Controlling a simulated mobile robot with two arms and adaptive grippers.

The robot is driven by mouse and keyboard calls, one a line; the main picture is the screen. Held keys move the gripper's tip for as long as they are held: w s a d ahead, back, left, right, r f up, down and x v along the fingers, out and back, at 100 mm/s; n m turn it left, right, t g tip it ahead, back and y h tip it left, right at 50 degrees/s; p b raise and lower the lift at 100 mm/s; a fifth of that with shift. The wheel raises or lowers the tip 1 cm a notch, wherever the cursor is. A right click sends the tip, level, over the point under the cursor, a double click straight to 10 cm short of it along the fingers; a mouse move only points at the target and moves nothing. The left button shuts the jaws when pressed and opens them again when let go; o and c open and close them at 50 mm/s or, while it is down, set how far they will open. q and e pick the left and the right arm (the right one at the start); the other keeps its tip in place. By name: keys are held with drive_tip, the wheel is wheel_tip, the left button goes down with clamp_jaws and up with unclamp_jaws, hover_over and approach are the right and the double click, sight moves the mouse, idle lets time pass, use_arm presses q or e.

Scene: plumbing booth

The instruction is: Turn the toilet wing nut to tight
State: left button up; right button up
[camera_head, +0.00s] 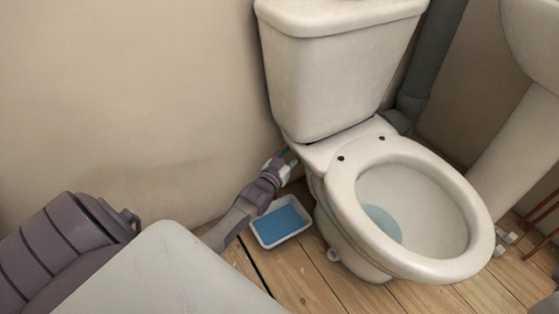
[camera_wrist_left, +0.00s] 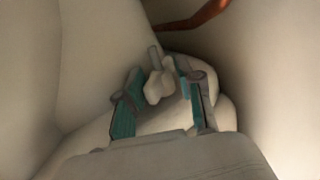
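The white toilet (camera_head: 330,70) stands against the wall in the head view. My left gripper (camera_head: 286,160) reaches in low beside the tank's underside, at the rear left of the bowl. In the left wrist view, a pale wing nut (camera_wrist_left: 159,85) on a short bolt shows between the two teal-padded fingers of my left gripper (camera_wrist_left: 158,92). The fingers stand apart on either side of it, with a visible gap at least on the left. The wing nut is hidden in the head view. My right gripper is in neither view.
A white tray with blue water (camera_head: 282,222) sits on the wooden floor below my left gripper. A copper-coloured pipe (camera_wrist_left: 195,17) runs behind the wing nut. A grey pipe (camera_head: 428,60) and a white pedestal basin (camera_head: 515,145) stand to the right. The wall is close on the left.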

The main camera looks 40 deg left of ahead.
use_arm(q)
drive_tip(key=s+a+m+h, duration=0.2)
drive_tip(key=s+h, duration=0.2)
drive_tip(key=s, duration=0.2)
drive_tip(key=s+a+m+h, duration=0.3)
drive_tip(key=s, duration=0.4)
drive_tip(key=s+d+f+n+g+y, duration=0.1)
drive_tip(key=s+d+f+g, duration=0.15)
drive_tip(key=d, duration=0.45)
drive_tip(key=s+d+f+g+y, duration=0.2)
drive_tip(key=d+f+g, duration=0.15)
drive_tip(key=d, duration=0.25)
drive_tip(key=s+d+g+y+p, duration=0.1)
drive_tip(key=s+d+g+p, duration=0.1)
drive_tip(key=s+d+g, duration=0.3)
drive_tip(key=shift+s+d+r+n+y, duration=0.3)
drive_tip(key=shift+s+d, duration=0.45)
drive_tip(key=shift+s, duration=1.2)
